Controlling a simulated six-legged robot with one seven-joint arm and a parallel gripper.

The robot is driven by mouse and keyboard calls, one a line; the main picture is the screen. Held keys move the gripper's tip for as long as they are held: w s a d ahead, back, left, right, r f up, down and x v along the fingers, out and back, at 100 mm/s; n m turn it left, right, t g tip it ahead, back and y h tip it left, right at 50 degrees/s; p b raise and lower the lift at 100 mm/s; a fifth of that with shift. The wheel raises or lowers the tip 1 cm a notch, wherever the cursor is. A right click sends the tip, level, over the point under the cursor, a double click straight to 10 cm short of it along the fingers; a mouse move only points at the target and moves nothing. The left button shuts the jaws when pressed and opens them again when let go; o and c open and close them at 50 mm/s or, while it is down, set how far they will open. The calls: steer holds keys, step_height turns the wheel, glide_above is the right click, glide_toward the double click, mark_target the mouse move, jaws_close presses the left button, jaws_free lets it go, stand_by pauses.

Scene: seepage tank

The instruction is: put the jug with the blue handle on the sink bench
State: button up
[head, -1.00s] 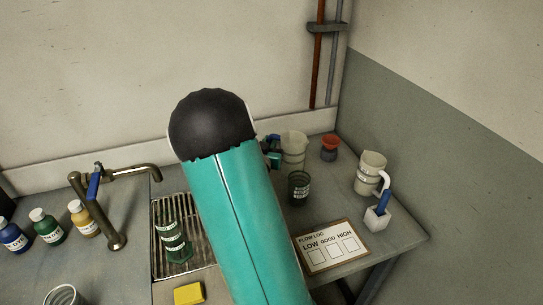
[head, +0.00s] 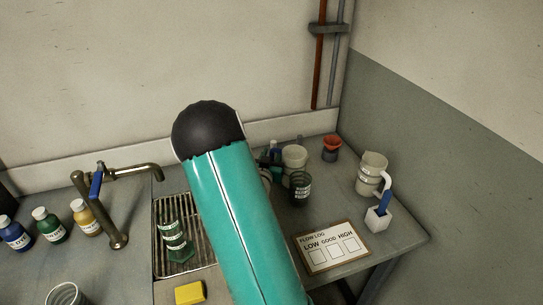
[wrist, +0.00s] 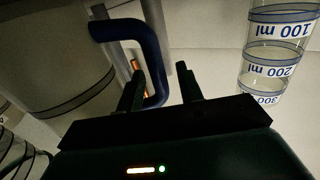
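The jug with the blue handle (head: 295,157) is a pale jug on the bench (head: 262,288), behind a dark glass. Its handle side faces left, partly hidden by my arm. In the wrist view the pale jug body (wrist: 55,55) fills the left, and its blue handle (wrist: 152,45) bends down towards the fingers. My gripper (wrist: 162,88) is open. The lower end of the handle shows between the fingertips, nearer the left one; I cannot tell whether they touch. In the head view my gripper is mostly hidden behind my arm.
A dark glass (head: 299,187) stands close in front of the jug. A graduated clear vessel (wrist: 275,50) is near the right finger. A white-handled jug (head: 372,172), red funnel (head: 332,143), white holder (head: 377,220) and log board (head: 333,248) stand right. A drain grate (head: 170,213) lies left.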

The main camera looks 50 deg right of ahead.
steer(key=shift+a+r, duration=0.15)
steer(key=v, duration=1.2)
steer(key=w+a+r+n+t+y, duration=0.1)
steer(key=w+a+r+n+y, duration=0.25)
steer(key=a+y, duration=0.45)
steer(key=w+a+r+n+t+y, duration=0.1)
steer(key=w+a+r+n+y, duration=0.3)
steer(key=a, duration=0.8)
steer(key=s+a+r+n+g+y, duration=0.2)
steer(key=s+a+r, duration=0.2)
steer(key=s, duration=0.6)
steer(key=s+a+r+n+g+y, duration=0.1)
steer(key=s+a+r, duration=0.4)
steer(key=s, duration=0.5)
steer(key=a+n+g, duration=0.1)
steer(key=a+n, duration=0.1)
steer(key=shift+a+g+y, duration=0.35)
steer(key=shift+g+y, duration=0.05)
steer(key=shift+s, duration=0.1)
